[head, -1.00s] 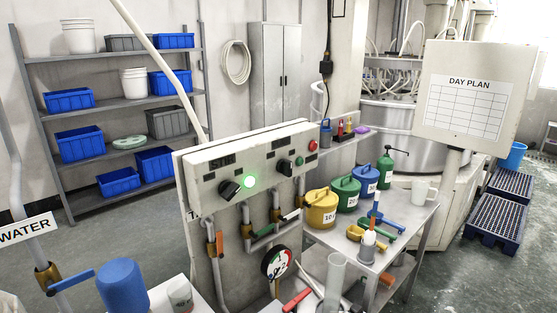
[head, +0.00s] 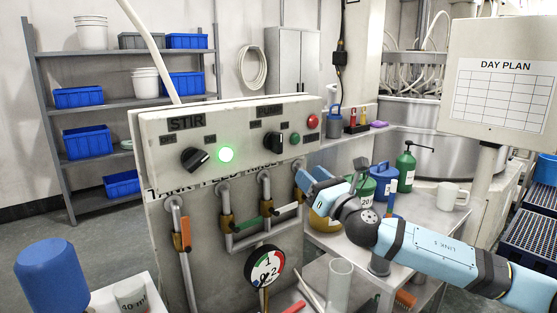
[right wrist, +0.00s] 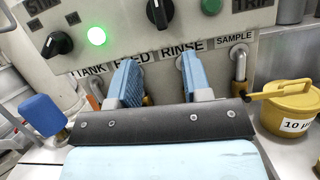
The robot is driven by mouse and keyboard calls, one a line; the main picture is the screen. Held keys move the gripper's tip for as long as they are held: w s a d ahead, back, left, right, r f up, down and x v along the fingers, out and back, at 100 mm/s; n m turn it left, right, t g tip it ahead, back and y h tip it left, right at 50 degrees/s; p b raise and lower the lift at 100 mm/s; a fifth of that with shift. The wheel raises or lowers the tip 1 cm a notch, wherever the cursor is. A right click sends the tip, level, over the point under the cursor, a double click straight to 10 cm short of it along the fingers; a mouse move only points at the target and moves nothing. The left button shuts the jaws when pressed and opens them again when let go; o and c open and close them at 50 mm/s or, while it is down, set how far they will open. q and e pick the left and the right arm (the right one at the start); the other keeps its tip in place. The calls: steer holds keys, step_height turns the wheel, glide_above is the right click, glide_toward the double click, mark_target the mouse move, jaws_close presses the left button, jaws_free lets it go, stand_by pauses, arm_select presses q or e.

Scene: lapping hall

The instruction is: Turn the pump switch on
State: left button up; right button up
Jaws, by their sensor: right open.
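The panel (head: 235,132) carries two black rotary switches. The left one (head: 195,159), labelled STIR, has a lit green lamp (head: 226,154) beside it. My left gripper is out of view.
A green button (head: 295,138) and a red button (head: 313,121) sit right of the switch. Pipes with valve levers and a gauge (head: 265,267) are below. A yellow can (right wrist: 288,108) and other jugs stand on the side table (head: 425,217).

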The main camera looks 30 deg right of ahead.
mark_target(281, 141)
arm_select(q)
steer(key=p, duration=0.3)
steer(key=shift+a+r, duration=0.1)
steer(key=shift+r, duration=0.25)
arm_select(e)
steer(key=shift+n, duration=0.6)
steer(key=x, duration=0.4)
steer(key=r+x, duration=0.1)
steer(key=x, duration=0.9)
steer(key=shift+s+r, duration=0.2)
steer(key=shift+r, duration=0.1)
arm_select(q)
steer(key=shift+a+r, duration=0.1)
arm_select(e)
steer(key=shift+c, duration=0.4)
jaws_close()
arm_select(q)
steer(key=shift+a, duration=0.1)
